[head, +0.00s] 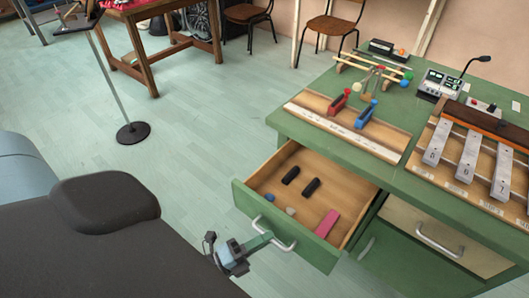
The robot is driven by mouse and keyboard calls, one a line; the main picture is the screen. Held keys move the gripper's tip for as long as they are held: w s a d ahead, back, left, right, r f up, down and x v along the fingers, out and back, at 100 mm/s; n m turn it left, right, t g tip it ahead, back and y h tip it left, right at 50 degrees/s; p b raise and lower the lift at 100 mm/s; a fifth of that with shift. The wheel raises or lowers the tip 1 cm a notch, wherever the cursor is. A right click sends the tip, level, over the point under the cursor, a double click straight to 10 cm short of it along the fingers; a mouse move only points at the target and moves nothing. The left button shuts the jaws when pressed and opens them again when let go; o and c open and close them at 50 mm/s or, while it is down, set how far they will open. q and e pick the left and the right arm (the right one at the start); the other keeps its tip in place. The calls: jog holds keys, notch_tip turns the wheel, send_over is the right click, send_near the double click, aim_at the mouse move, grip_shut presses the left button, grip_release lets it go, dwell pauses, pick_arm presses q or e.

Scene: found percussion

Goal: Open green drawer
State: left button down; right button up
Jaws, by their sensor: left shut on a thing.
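The green drawer (253,212) stands pulled well out of the left side of the green desk. Its wooden inside shows. My left gripper (261,238) is shut on the drawer's pale bar handle (286,246), near the handle's left end. In the drawer lie two black cylinders (311,187), a pink block (327,223), a blue ball (270,197) and a small grey piece (291,211). My right gripper is not in view.
The desk top (322,150) holds a wooden board (345,128) with red and blue clamps, metal chime bars (469,157), mallets and a control box (440,83). A lower wooden-fronted drawer (440,245) is beside the open one. A stand (133,132) is on the left; the floor between is clear.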

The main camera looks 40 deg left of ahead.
pick_arm(q)
jog(key=c, duration=1.5)
grip_release()
jog(key=v, duration=0.7)
jog(key=shift+s+a+b, duration=0.15)
jog(key=shift+s+b, duration=0.2)
jog(key=shift+b, duration=0.05)
